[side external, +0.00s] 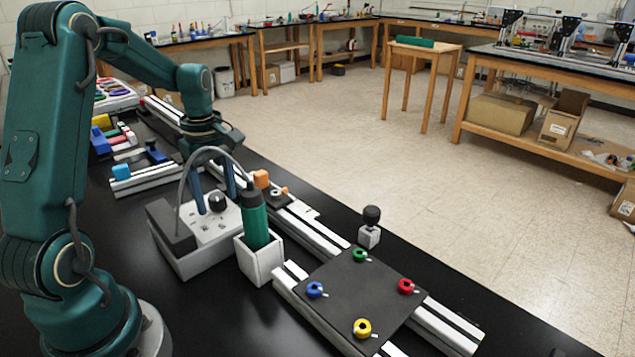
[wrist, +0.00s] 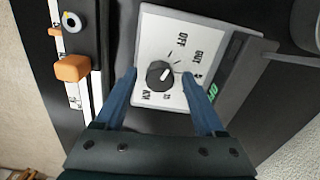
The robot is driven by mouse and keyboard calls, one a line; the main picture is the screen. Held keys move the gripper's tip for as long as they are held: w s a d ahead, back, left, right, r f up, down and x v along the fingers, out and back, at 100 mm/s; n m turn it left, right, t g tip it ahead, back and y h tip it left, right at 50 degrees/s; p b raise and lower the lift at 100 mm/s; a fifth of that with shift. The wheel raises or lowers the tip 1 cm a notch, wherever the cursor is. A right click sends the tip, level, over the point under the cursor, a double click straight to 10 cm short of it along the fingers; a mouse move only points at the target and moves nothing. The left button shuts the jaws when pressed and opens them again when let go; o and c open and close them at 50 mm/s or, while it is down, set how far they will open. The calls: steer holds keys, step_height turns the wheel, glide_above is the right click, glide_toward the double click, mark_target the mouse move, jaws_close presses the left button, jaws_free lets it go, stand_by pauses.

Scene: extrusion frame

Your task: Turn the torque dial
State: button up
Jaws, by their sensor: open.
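The torque dial is a small black knob (wrist: 159,75) with a white pointer mark, on the light face of a control box. In the side external view the knob (side external: 217,201) stands on top of the grey-white box (side external: 192,262). My gripper (wrist: 167,77) is open, with its two blue fingers on either side of the knob and a gap visible on both sides. In the side view my gripper (side external: 215,200) points down over the box. The box face carries printed labels, "OFF" and "OUT" among them. Whether the fingertips are level with the knob is unclear.
A green-handled driver (side external: 254,215) stands in a white holder (side external: 260,258) right beside the box, with a grey cable arching over to the box. An orange block (side external: 261,179) sits on the rail behind. A dark plate (side external: 358,290) with coloured rings lies to the right.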

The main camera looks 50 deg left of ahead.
steer(key=shift+c, duration=0.3)
jaws_close()
steer(key=shift+m, duration=0.4)
steer(key=m, duration=0.4)
steer(key=shift+m, duration=0.3)
steer(key=m, duration=1.1)
steer(key=shift+m, duration=2.2)
